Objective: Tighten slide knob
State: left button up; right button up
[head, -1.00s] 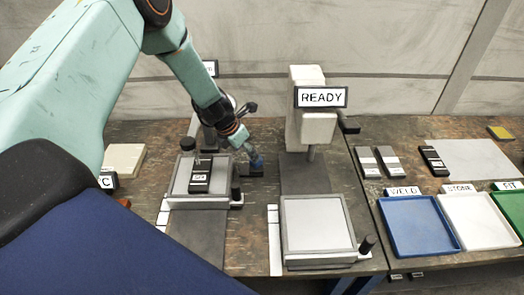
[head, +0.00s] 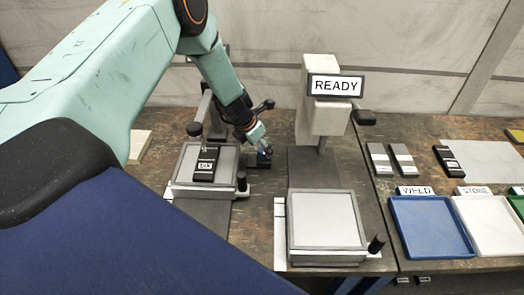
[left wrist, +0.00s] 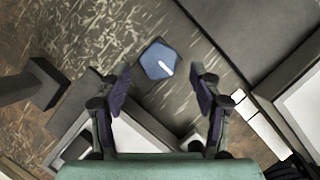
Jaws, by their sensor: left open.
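A blue, many-sided knob (left wrist: 158,62) with a white pointer mark shows in the left wrist view, just beyond and between my fingertips. My left gripper (left wrist: 161,76) is open, one finger on each side of that line, with no contact visible. In the head view my left gripper (head: 263,151) points down over a small dark base behind the left stage (head: 181,184); the knob is hard to make out there. A black labelled slide (head: 205,163) lies on this stage, with a black knob (head: 194,129) at its back left and another (head: 241,181) at its right. My right gripper is out of view.
A second, empty stage (head: 325,218) stands to the right, with a black knob (head: 377,244). Behind it is a white head with a READY sign (head: 336,85). A blue tray (head: 432,228) and white tray (head: 488,224) lie further right, with dark slides (head: 402,160) behind.

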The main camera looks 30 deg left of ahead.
pick_arm(q)
jog(key=shift+w+d+f, duration=0.1)
jog(key=shift+w+f, duration=0.8)
jog(key=shift+f, duration=0.15)
jog(key=shift+s+r, duration=0.2)
jog(key=shift+s, duration=0.05)
jog(key=shift+c, duration=0.3)
jog(key=shift+s+r, duration=0.2)
jog(key=shift+s, duration=0.05)
jog(key=c, duration=0.3)
jog(key=shift+w+f, duration=0.25)
jog(key=shift+w, duration=0.1)
jog(key=c, duration=0.8)
